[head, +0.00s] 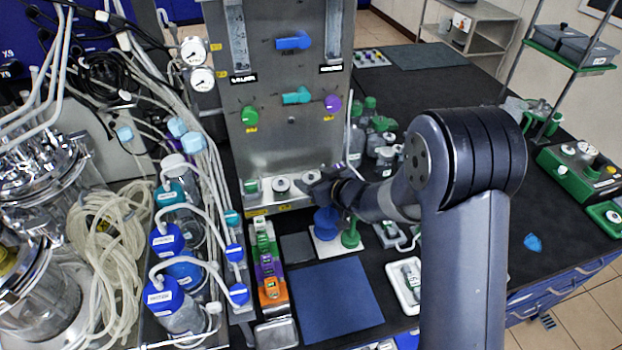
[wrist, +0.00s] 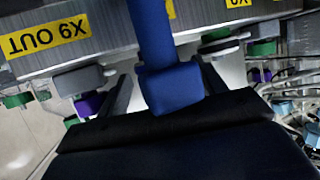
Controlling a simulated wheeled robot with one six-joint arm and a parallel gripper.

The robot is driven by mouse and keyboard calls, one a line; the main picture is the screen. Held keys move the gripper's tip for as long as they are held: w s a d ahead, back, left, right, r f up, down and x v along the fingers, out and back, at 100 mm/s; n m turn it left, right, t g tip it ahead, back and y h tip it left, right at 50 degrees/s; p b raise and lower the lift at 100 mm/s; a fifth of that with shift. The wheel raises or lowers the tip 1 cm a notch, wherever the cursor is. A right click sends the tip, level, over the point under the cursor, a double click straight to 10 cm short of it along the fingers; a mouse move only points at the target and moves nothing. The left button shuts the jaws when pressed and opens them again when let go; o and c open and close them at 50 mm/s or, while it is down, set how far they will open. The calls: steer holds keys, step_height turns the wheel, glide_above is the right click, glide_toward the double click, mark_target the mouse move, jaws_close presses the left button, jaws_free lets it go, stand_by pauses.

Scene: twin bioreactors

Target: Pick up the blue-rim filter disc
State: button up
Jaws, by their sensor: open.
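A blue round-topped piece (head: 327,218) stands on a small white plate beside a green post; it is the likeliest blue-rim filter disc, but its rim is too small to make out. My gripper (head: 312,189) is just above and left of it, in front of the steel panel, its fingertips hard to make out. In the wrist view my gripper (wrist: 166,92) is open. A blue block with a blue upright (wrist: 170,85) shows between its fingers. I cannot tell whether this is the same blue piece or whether a finger touches it.
The steel panel (head: 290,130) rises directly behind my gripper, with round fittings along its lower edge. A green post (head: 350,234) stands close on the right. A blue mat (head: 335,298) lies clear in front. Tubing and blue-capped bottles (head: 165,240) crowd the left.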

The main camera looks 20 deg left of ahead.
steer(key=c, duration=1)
